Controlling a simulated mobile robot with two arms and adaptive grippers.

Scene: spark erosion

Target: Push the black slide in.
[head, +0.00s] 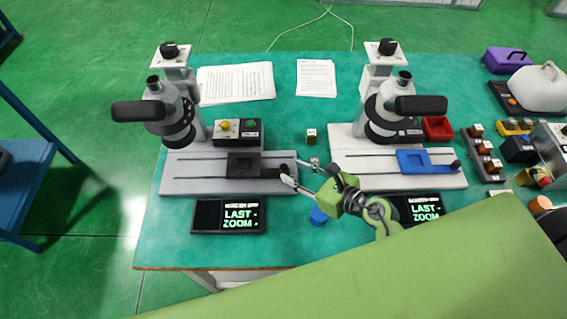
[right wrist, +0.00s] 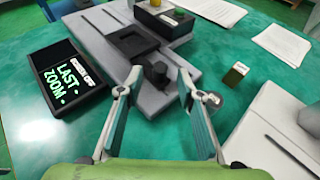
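The black slide (head: 243,165) is a dark square frame on the grey base of the left microscope. It also shows in the right wrist view (right wrist: 130,42). Its round black knob (right wrist: 157,73) stands at the base's right end. My right gripper (head: 299,171) is open just right of that end. In the right wrist view its two fingers (right wrist: 158,88) are spread wide, one to each side of the knob's near side, with nothing visible between the tips but the base end and knob. Whether a finger touches the knob I cannot tell. My left gripper is not in view.
A second microscope base with a blue slide (head: 412,162) stands to the right. A black display box (head: 206,217) lies in front of the left base, and a button box (head: 237,132) stands behind it.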

